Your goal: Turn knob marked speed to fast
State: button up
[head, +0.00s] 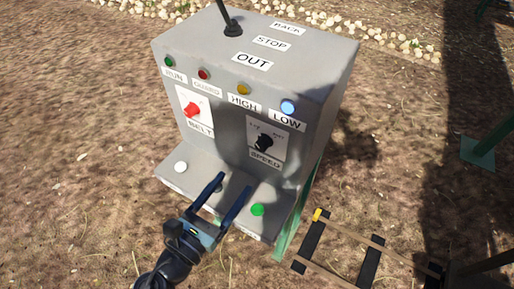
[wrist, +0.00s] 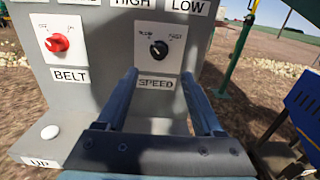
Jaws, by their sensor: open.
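The black knob marked SPEED (head: 264,142) sits on a white plate on the front of the grey control box (head: 190,50). In the wrist view the speed knob (wrist: 159,49) shows above its SPEED label, with small markings at the upper left and upper right of its plate. My gripper (head: 234,183) is open and empty, in front of the box and below the knob, over the lower ledge. In the wrist view its two fingers (wrist: 158,80) point at the panel with the knob between and beyond them, apart from it. The exact pointer direction is hard to tell.
A red BELT knob (head: 192,109) is left of the speed knob. Coloured lamps line the upper front, and a black lever (head: 229,20) rises from the top. The ledge bears a white button (head: 181,167) and a green button (head: 257,210). A ladder-like frame (head: 340,250) lies right.

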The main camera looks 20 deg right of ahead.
aim_at(260, 147)
jog(key=p+x, duration=0.1)
jog(key=x, duration=1)
jog(key=shift+w+d, duration=0.2)
jog(key=shift+w, duration=0.05)
grip_shut()
